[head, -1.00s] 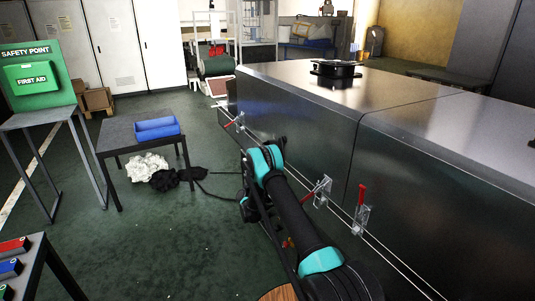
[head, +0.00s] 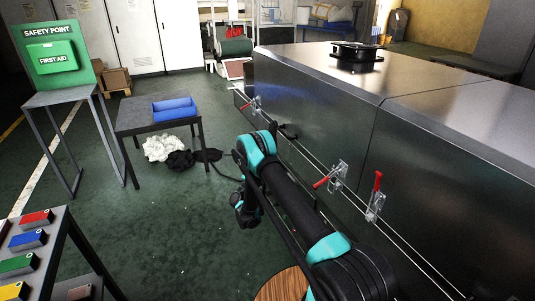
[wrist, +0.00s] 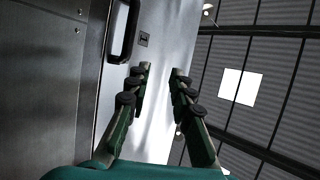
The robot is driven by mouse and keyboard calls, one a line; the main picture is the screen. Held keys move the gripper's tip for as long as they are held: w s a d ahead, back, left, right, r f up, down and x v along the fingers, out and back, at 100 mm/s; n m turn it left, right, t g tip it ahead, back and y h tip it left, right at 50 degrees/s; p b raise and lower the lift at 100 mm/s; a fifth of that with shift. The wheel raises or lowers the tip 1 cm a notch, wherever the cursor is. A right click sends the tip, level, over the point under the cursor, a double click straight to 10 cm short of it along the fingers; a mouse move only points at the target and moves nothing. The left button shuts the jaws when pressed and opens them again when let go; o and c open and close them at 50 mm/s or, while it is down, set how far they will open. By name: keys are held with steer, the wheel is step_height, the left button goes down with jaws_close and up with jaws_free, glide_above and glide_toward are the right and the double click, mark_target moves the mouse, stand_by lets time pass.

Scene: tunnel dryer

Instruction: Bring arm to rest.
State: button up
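My arm (head: 290,195) reaches forward from the lower right in the head view, close beside the metal dryer (head: 330,115). Its far end bends down near the dryer's side, and I cannot clearly make out the fingers there. In the wrist view my gripper (wrist: 160,70) has its two fingers apart, with nothing seen between them. The dryer's metal panel (wrist: 45,90) and a dark handle (wrist: 123,30) lie to the left of the fingers.
Red-handled latches (head: 330,178) and a rail line the dryer's side. A small table (head: 130,118) with a blue bin (head: 173,108) stands ahead, with white and black cloths (head: 163,148) beneath. At left are a first-aid stand (head: 58,65) and coloured blocks (head: 28,240). Green floor between is clear.

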steer(key=w+a+r+n+t+y, duration=0.1)
steer(key=w+r+n+t+y, duration=0.15)
steer(key=r+n+y, duration=0.45)
steer(key=w+a+r+n+t+y, duration=0.2)
steer(key=w+r+n+y, duration=0.3)
steer(key=r, duration=0.3)
steer(key=s+r+n+g+y, duration=0.6)
steer(key=n+y, duration=0.1)
steer(key=y, duration=0.1)
steer(key=s+d+f+n+g+h, duration=0.1)
steer(key=s+d+f+g, duration=0.3)
steer(key=s, duration=1.1)
steer(key=s+d+f+n+g+h, duration=0.1)
steer(key=s+d+f+g, duration=0.4)
steer(key=s, duration=1.1)
steer(key=s+d+f+n+g+h, duration=0.1)
steer(key=s+d+f+g, duration=0.4)
steer(key=s, duration=1)
step_height(320, 180, down, 2)
steer(key=shift+s+d+f, duration=0.1)
steer(key=shift+s+d, duration=0.05)
steer(key=shift+d, duration=1)
